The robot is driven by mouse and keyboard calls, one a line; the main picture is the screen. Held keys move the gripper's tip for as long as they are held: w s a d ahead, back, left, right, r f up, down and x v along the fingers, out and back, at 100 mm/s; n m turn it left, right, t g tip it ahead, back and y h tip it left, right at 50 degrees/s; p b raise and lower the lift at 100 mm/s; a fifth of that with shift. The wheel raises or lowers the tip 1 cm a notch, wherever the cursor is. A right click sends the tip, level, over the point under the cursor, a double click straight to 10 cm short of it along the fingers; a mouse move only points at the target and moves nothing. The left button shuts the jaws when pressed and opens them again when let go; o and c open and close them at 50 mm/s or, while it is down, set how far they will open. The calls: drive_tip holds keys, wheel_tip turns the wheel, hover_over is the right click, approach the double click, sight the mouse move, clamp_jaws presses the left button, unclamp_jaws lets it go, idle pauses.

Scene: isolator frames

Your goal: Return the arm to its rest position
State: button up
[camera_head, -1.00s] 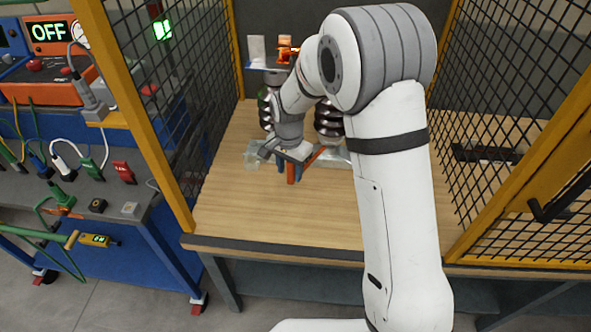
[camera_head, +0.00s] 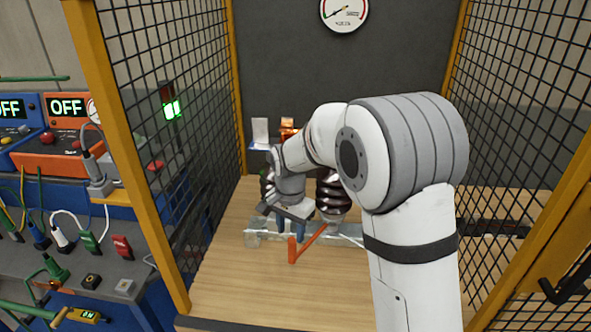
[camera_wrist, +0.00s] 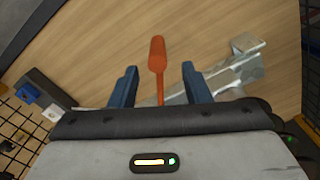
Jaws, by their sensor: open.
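My gripper (camera_head: 290,240) is open and empty above the wooden bench inside the mesh enclosure, with its blue fingers pointing down. My white arm (camera_head: 415,255) is bent and reaches to it from the right foreground. In the wrist view, the two blue fingers of my gripper (camera_wrist: 159,70) stand wide apart. An orange lever (camera_wrist: 157,58) shows between them in the picture, touching neither finger. In the head view the orange lever (camera_head: 308,243) lies in front of the fingers. The lever is fixed to a metallic bar (camera_wrist: 225,78) on the bench.
Dark ribbed insulators (camera_head: 332,196) stand behind my gripper, partly hidden by the arm. Yellow-framed mesh panels (camera_head: 165,110) bound both sides. A control bench with an OFF display (camera_head: 67,106) stands at left. A gauge (camera_head: 344,12) hangs on the back wall. The front bench top is clear.

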drive_tip(key=s+d+r+n+t, duration=0.1)
drive_tip(key=s+d+r+n, duration=0.2)
drive_tip(key=s+d+r, duration=0.7)
drive_tip(key=s+d+n+t, duration=0.1)
drive_tip(key=s+d+n, duration=0.2)
drive_tip(key=s+d, duration=0.5)
drive_tip(key=s, duration=0.5)
drive_tip(key=shift+s+f+t, duration=0.3)
drive_tip(key=shift+f, duration=0.1)
